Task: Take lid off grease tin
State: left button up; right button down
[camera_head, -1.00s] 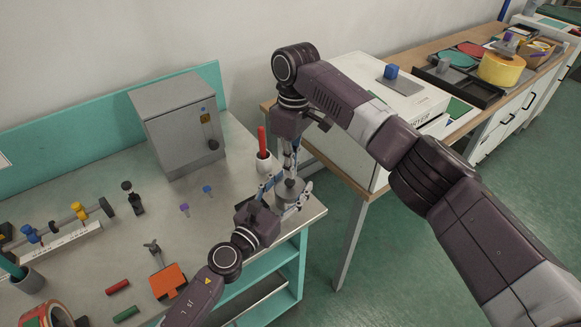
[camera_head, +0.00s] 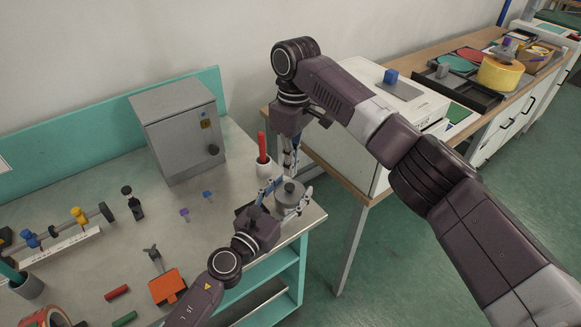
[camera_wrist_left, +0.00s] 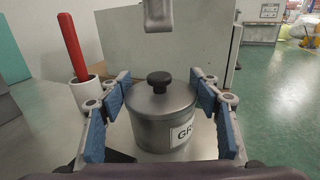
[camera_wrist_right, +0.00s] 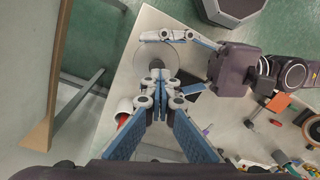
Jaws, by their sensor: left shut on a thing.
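The grease tin (camera_wrist_left: 160,131) is a grey metal cylinder with a white label, upright at the corner of the metal bench. Its round lid (camera_wrist_left: 140,97) with a black knob (camera_wrist_left: 160,78) sits on top. My left gripper (camera_head: 286,197) is shut around the tin's body, with blue pads on both sides in the left wrist view (camera_wrist_left: 160,108). My right gripper (camera_head: 290,163) points down above the knob with a gap below it. Its fingertips look together and empty in the right wrist view (camera_wrist_right: 157,72), and they hide part of the lid there.
A white cup (camera_head: 264,166) with a red-handled tool stands just behind the tin. A grey cabinet (camera_head: 178,125) stands behind to the left. The bench's front and right edges are close to the tin. Small purple and blue pegs (camera_head: 185,212) lie left of the grippers.

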aim_at(290, 186)
pick_arm(q)
jog(key=o, duration=1.8)
pick_arm(e)
notch_tip(290, 186, up, 4)
jog(key=shift+f, duration=0.1)
pick_arm(q)
jog(key=shift+s+a+f, duration=0.1)
jog(key=shift+s+a, duration=0.15)
jog(key=shift+s, duration=0.15)
jog(key=v, duration=1.1)
